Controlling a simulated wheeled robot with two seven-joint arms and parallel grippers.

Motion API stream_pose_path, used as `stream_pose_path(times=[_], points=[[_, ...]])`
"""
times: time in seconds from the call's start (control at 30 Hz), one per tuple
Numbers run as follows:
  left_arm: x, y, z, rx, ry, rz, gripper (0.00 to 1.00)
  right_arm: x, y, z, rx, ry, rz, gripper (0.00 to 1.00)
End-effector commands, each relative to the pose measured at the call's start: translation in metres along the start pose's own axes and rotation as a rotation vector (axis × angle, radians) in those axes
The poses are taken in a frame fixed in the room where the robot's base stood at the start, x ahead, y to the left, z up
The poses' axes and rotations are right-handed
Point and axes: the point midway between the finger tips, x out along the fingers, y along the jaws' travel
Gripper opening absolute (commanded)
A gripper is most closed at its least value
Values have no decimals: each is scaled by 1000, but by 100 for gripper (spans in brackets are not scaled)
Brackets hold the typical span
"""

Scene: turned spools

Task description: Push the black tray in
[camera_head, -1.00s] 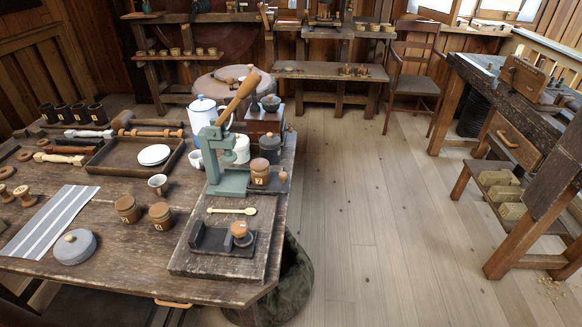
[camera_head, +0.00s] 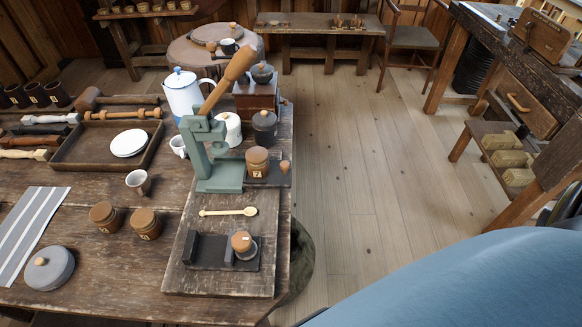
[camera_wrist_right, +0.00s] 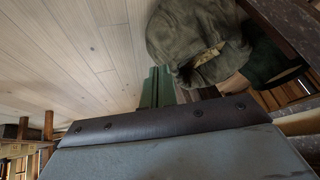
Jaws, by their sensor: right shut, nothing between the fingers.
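The black tray (camera_head: 273,179) sits at the foot of the green press (camera_head: 218,160) in the head view and sticks out to its right. A wooden-lidded jar (camera_head: 257,163) stands on it, and a small wooden knob (camera_head: 285,167) shows at its right end. How far it reaches into the press is hidden. My right gripper (camera_wrist_right: 157,88) shows in the right wrist view as green fingers, shut and empty, over the floor beside the dark green sack (camera_wrist_right: 195,42). It is outside the head view and apart from the tray. My left gripper is not in view.
A wooden board (camera_head: 185,275) on the table bears a spoon (camera_head: 228,212) and a black holder (camera_head: 208,252) with a lidded jar. A grinder (camera_head: 256,100) and dark pot (camera_head: 264,127) stand behind the press. Floor (camera_head: 345,190) right of the table is clear.

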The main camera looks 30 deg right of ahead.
Motion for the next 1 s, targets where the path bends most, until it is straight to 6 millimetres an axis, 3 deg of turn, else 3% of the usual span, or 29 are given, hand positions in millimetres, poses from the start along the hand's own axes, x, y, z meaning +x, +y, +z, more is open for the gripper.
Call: stream_pose_path(times=[0.03, 0.2, 0.3, 0.4, 0.5, 0.67, 0.8, 1.0], points=[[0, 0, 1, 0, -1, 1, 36, -9, -3, -40, 95, 97, -41, 0], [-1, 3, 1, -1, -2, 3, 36, -62, -27, -164, 450, 369, -254, 0], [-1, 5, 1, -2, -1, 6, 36, -103, -46, -221, 638, 474, -409, 0], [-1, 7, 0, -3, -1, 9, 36, -143, -63, -263, 793, 532, -554, 0], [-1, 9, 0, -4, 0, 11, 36, -175, -76, -290, 908, 555, -668, 0], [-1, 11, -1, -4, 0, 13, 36, -200, -88, -309, 1003, 561, -763, 0], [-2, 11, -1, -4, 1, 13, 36, -200, -92, -319, 1021, 564, -779, 0], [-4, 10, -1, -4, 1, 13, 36, -181, -101, -342, 1018, 566, -779, 0]])
